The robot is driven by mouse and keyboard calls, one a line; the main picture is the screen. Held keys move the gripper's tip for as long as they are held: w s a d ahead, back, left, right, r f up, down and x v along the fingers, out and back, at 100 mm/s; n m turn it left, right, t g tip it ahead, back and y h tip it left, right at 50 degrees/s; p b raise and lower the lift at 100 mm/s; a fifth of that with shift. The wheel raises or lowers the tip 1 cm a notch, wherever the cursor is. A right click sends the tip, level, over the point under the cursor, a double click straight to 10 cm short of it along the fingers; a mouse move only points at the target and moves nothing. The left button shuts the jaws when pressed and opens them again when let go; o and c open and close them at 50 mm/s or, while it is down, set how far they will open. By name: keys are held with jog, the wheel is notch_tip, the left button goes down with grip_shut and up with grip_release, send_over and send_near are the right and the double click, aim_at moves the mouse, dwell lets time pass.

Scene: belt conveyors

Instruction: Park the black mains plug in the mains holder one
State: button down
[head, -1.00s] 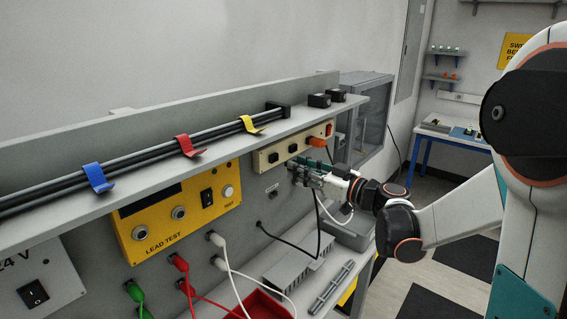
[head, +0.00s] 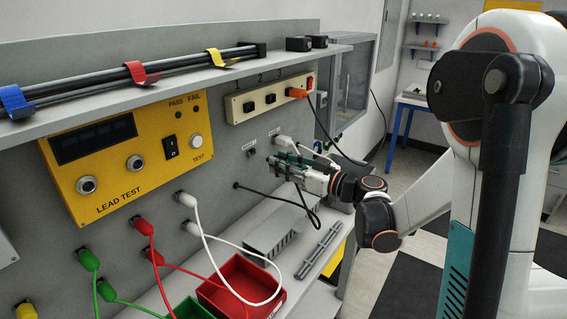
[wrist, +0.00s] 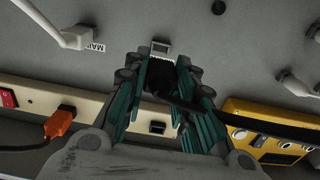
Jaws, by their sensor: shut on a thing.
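My gripper (head: 278,162) is in front of the grey panel, below the cream socket strip, with its teal fingers closed. In the wrist view my gripper (wrist: 162,88) is shut on the black mains plug (wrist: 160,76), which shows as a dark body between the fingers. In the head view the plug is hidden by the fingers. A small pale square fitting (wrist: 161,48) lies just beyond the plug, perhaps a holder; whether they touch I cannot tell. In the head view a small dark fitting (head: 251,152) under a label sits left of my gripper.
The cream socket strip (head: 228,106) carries an orange plug (head: 297,92). A white plug (head: 284,141) sits on the panel beside my gripper. A black cable (head: 270,194) loops below it. The yellow lead tester (head: 70,185) and red bin (head: 240,268) are left and below.

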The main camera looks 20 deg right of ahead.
jog(key=shift+x, duration=2.45)
jog(key=shift+x, duration=0.85)
dwell(0.6)
jog(key=c, duration=1.2)
grip_release()
jog(key=shift+c, duration=0.2)
